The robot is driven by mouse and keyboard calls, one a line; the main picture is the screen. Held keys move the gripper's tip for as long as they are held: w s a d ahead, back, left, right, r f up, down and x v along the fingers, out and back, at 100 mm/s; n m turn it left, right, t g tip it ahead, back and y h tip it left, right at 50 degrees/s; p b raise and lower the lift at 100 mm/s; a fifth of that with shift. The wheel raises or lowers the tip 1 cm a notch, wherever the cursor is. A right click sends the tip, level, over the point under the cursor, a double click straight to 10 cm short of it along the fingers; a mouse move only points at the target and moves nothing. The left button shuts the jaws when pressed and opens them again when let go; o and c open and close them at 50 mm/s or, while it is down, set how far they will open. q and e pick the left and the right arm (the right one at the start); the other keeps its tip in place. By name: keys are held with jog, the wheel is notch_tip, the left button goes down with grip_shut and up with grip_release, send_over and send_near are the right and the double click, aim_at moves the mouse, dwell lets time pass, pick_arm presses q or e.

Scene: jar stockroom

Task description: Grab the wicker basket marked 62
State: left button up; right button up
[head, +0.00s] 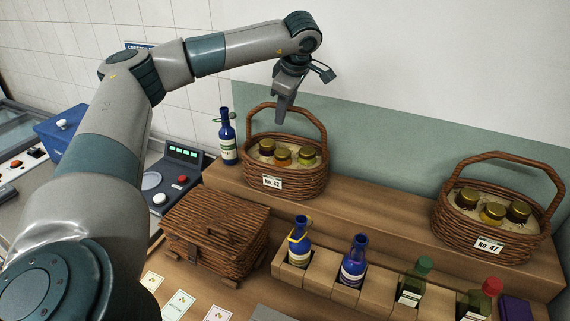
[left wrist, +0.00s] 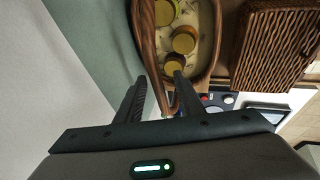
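The wicker basket marked No. 62 (head: 284,183) stands upright on the raised wooden shelf, with several gold-lidded jars inside and a tall arched handle (head: 318,127). My left gripper (head: 283,112) points down at the top of that handle. In the left wrist view, the two fingers (left wrist: 160,79) are spread apart, and the basket handle (left wrist: 151,50) runs down into the gap between them. The fingers do not look closed on it; whether one touches it I cannot tell. My right gripper is in neither view.
Another wicker basket, marked No. 47 (head: 478,238), stands at the shelf's right. A blue bottle (head: 228,142) stands close left of basket 62. A lidded wicker hamper (head: 212,233) and a wooden rack (head: 318,283) of bottles sit in front. The shelf (head: 382,212) between the baskets is clear.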

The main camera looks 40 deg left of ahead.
pick_arm(q)
jog(key=p+x, duration=0.1)
jog(key=x, duration=0.2)
jog(key=shift+w+a+f+p, duration=0.1)
jog(key=shift+a+f+p, duration=0.1)
jog(key=shift+f+p, duration=0.15)
jog(key=shift+f, duration=0.25)
dwell(0.6)
grip_shut()
jog(key=shift+f, duration=0.1)
dwell(1.3)
